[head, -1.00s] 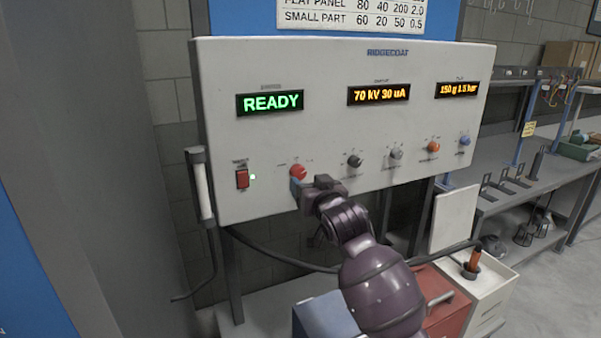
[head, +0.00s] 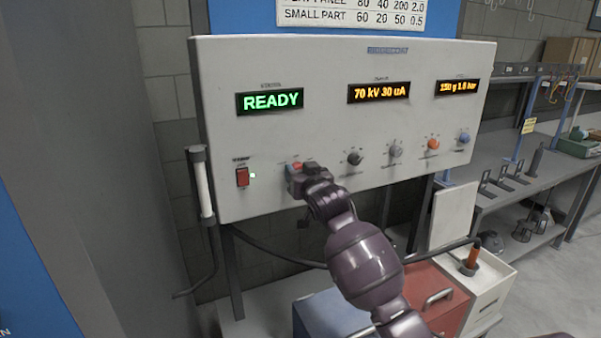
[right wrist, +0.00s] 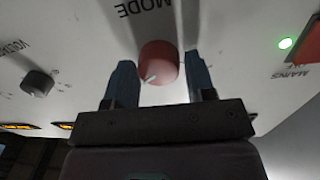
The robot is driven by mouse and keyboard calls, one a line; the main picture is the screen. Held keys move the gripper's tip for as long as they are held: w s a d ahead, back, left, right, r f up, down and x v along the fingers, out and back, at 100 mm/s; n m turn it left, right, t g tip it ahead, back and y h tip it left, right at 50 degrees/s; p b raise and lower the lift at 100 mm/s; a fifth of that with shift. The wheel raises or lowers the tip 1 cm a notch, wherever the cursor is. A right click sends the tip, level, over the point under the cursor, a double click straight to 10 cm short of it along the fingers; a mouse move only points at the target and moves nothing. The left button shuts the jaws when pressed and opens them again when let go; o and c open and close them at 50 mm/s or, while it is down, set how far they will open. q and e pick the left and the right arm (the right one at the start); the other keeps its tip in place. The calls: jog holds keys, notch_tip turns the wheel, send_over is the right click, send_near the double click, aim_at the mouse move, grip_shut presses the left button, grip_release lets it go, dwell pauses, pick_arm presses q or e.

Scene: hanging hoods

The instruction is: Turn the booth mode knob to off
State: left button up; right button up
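The booth mode knob (right wrist: 159,62) is red with a pale pointer line, on the white control panel (head: 310,130). In the right wrist view it sits under the word MODE, and its pointer is aimed down and slightly left in that picture. My right gripper (right wrist: 163,85) is open, with one blue-grey finger on each side of the knob and visible gaps to it. In the head view my right gripper (head: 296,178) covers most of the red knob. Whether the fingertips touch the panel cannot be told. My left gripper is not in view.
The panel's display reads READY (head: 270,101). A red mains switch (head: 242,177) with a lit green light is left of the knob. A black knob (head: 354,158), a grey knob, an orange knob and a blue knob are to the right. A blue box and a red box stand below.

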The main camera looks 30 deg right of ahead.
jog(key=c, duration=0.6)
jog(key=shift+o, duration=0.2)
jog(key=shift+n, duration=0.4)
jog(key=n, duration=1.1)
jog(key=shift+a+f+t+y, duration=0.1)
jog(key=shift+f+t+y, duration=0.05)
jog(key=shift+t+y, duration=0.2)
jog(key=o, duration=0.9)
jog(key=shift+o, duration=0.2)
